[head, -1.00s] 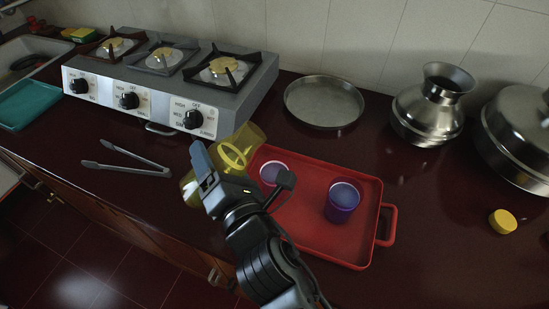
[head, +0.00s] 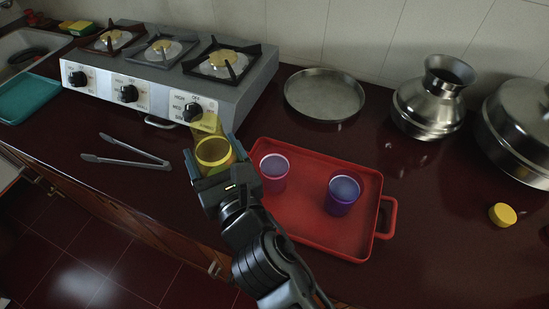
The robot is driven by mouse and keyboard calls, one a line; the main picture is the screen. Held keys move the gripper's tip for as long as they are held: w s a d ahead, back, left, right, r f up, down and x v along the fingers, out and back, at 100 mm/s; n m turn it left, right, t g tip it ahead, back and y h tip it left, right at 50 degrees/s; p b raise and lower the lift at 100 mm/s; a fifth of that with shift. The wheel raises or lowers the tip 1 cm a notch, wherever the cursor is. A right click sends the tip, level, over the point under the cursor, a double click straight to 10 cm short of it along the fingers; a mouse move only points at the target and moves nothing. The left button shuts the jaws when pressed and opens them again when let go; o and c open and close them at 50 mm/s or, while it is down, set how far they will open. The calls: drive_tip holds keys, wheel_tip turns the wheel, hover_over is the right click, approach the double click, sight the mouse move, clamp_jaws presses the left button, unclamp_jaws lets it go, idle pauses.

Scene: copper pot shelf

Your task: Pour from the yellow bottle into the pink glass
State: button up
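The translucent yellow bottle (head: 212,151) is held between the fingers of my gripper (head: 215,158), just left of the red tray. A round yellow rim faces the camera, and part of the body shows behind it near the stove front. The pink glass (head: 273,174) stands upright on the tray's left side, right of the bottle and apart from it. Its lower left is close to my gripper in the picture. Whether anything is in the glass is unclear.
A purple glass (head: 342,196) stands upright on the red tray (head: 308,236). A stove (head: 218,92) is behind the bottle and tongs (head: 128,155) lie left. A round metal pan (head: 324,97), a metal pot (head: 427,105) and a yellow cap (head: 502,215) are on the counter.

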drive_tip(key=shift+r, duration=1.55)
drive_tip(key=shift+s, duration=0.15)
